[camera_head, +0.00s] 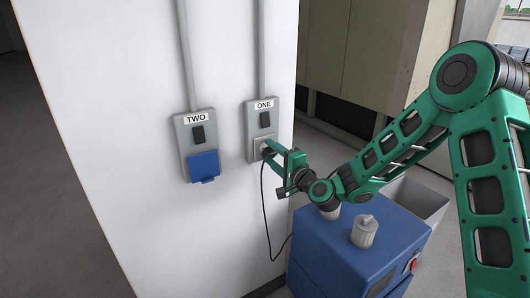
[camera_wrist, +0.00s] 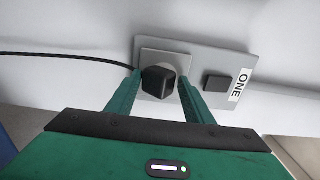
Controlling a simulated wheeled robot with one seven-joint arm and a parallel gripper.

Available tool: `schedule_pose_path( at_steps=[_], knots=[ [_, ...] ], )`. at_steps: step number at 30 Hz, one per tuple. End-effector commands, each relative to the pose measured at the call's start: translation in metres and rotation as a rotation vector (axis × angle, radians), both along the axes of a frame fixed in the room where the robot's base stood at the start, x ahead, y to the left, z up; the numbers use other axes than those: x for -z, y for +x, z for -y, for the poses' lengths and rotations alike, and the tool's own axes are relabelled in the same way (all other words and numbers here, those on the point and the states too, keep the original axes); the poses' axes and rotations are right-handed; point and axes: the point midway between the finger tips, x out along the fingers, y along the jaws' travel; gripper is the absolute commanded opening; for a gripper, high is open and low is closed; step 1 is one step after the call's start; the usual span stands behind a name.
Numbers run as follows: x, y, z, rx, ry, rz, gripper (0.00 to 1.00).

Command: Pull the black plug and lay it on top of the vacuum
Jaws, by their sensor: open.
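The black plug (camera_wrist: 159,82) sits in the socket of the outlet plate labelled ONE (camera_head: 262,124), with a black cable running from it. In the head view my gripper hides most of the plug. My gripper (camera_head: 273,149) is at the socket, and in the wrist view its two green fingers (camera_wrist: 160,92) stand open on either side of the plug, with small gaps visible. The vacuum (camera_head: 352,249) is a blue box-shaped unit on the floor below and to the right of the outlet, with grey knobs on its top. The cable hangs down the wall toward it.
Outlet plate TWO (camera_head: 197,145) with a blue cover is on the white wall (camera_head: 110,130) to the left. A grey open bin (camera_head: 415,200) stands behind the vacuum. A grey knob (camera_head: 364,231) rises from the vacuum's top, with flat blue surface around it.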

Motion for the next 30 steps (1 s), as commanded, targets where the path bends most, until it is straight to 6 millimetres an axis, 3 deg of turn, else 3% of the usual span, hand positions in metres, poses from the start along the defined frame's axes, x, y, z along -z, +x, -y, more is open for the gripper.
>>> schedule_pose_path(
  at_steps=[14, 18, 20, 30],
  knots=[
    [0.0019, 0.0004, -0.0037, -0.006, 0.002, 0.001, 0.53],
    [0.0018, 0.0004, -0.0037, -0.006, 0.002, 0.001, 0.19],
    [0.0017, 0.0003, -0.0038, -0.006, 0.002, 0.001, 0.07],
    [0.0010, -0.0043, -0.0003, -0.006, 0.002, 0.002, 0.07]
  ],
)
